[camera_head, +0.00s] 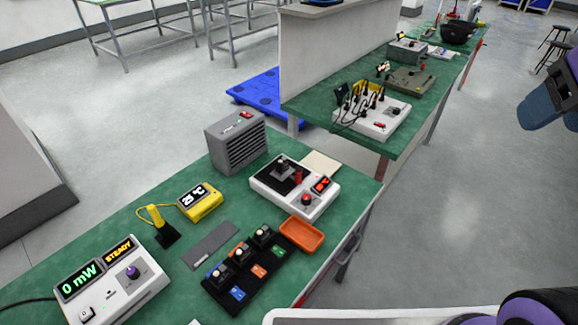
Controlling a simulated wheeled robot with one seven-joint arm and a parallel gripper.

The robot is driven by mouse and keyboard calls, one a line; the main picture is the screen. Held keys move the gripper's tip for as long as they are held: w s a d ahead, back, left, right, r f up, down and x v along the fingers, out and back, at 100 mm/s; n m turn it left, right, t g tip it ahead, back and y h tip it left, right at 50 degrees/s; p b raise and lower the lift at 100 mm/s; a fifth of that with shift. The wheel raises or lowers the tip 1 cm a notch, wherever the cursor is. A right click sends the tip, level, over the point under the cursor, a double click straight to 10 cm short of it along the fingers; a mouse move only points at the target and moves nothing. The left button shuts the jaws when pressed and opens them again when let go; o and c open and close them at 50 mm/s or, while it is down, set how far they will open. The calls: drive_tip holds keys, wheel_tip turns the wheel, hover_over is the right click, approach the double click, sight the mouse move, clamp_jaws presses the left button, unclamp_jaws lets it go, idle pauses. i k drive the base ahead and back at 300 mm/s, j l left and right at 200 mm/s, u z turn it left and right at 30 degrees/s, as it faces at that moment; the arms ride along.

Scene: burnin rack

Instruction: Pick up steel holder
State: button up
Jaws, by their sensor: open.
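A black rack (232,307) on the near green bench has three slots with blue, orange and green labels. Small dark holders with pale round tops stand in it: one by the blue label (218,273), one by the orange label (242,252) and one by the green label (264,233). Another small grey-and-black fixture (282,165) sits on the white tester. I cannot tell from their finish which one is steel. My gripper (543,103) shows at the right edge, partly cut off. It is open, over the floor, far from the rack.
Beside the rack are an orange tray (303,236), a white tester (310,207), a grey plate (210,246), a yellow thermometer (201,203), a power meter (125,283) and a grey vented box (237,142). Open floor (450,220) lies to the right.

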sight(297, 178)
drive_tip(key=i+l+u, duration=0.5)
drive_tip(key=l+u, duration=0.2)
drive_tip(key=l, duration=0.2)
drive_tip(key=i+l+u, duration=0.25)
drive_tip(key=k+l, duration=0.1)
